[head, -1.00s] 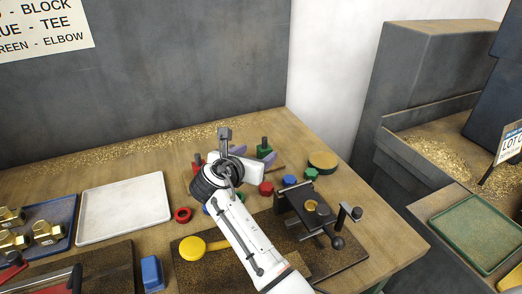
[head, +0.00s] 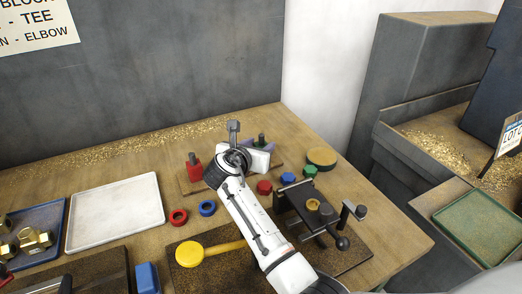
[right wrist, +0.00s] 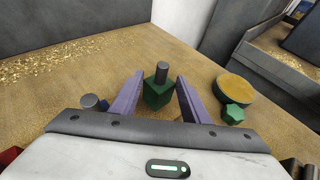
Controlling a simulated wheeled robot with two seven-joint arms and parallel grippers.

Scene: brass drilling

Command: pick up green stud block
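The green stud block (right wrist: 158,92) is a dark green cube with a grey upright stud on top. In the right wrist view it stands between the two purple fingers of my right gripper (right wrist: 159,100), with a gap visible beside it. The gripper is open. In the head view my right arm and gripper (head: 258,150) cover most of the block, and only its stud (head: 261,138) and a little green show behind the gripper. My left gripper is not in view.
A red stud block (head: 194,168) stands just left of the gripper. A round brass-topped disc (head: 321,157) and a green nut (head: 310,171) lie to the right. A black clamp fixture (head: 312,212) stands in front. A white tray (head: 115,210) lies at left.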

